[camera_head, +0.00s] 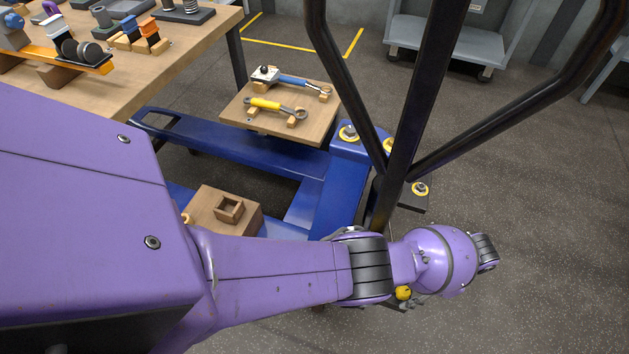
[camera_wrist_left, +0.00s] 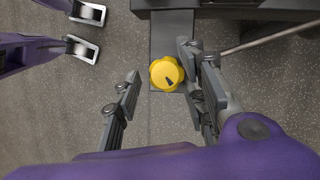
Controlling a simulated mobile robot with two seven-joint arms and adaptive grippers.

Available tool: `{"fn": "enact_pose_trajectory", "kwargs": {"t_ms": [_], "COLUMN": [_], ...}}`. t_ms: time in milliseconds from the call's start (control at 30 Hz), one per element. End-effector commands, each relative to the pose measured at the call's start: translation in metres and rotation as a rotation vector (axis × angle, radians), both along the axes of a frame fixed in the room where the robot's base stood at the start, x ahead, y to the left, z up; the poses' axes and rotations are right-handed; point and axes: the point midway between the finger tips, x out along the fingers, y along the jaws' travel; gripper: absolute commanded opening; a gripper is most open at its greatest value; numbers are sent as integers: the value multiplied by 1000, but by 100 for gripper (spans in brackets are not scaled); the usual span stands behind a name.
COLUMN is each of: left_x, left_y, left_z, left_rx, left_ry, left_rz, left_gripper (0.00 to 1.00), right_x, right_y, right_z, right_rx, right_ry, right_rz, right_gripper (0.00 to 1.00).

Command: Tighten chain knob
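The yellow round knob (camera_wrist_left: 166,73) with a dark mark on its face sits on a dark grey bar in the left wrist view. It also shows in the head view (camera_head: 403,292), small and just below my left wrist. My left gripper (camera_wrist_left: 158,90) is open, with one finger on each side of the knob in the picture. The right-hand finger is close to the knob, and the left-hand finger stands clear of it. I cannot tell whether either touches it. In the head view my purple arm hides most of the left gripper.
A blue pallet jack (camera_head: 240,145) with a black handle frame (camera_head: 405,110) stands beside my arm. It carries a wooden board (camera_head: 250,118) with wrenches and a wooden block (camera_head: 226,208). A workbench (camera_head: 170,65) with tools is at upper left.

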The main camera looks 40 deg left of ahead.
Motion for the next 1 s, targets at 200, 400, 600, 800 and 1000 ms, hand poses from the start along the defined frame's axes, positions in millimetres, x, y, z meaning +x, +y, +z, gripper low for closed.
{"fn": "enact_pose_trajectory", "kwargs": {"t_ms": [200,400,600,800,1000], "left_x": [0,1,-1,-2,-4], "left_y": [0,0,0,-1,-2], "left_z": [0,0,0,1,1], "left_rx": [0,0,0,-1,-1], "left_ry": [-1,-1,2,6,7], "left_rz": [0,0,0,-24,-115], "left_gripper": [39,16,0,0,0], "right_x": [1,2,3,4,5], "right_y": [0,1,1,1,1], "right_z": [1,1,1,3,7], "right_rx": [1,1,2,1,2], "right_ry": [-2,-5,-8,-9,-14], "right_rz": [1,1,1,1,1], "right_gripper": [0,0,0,0,0]}}
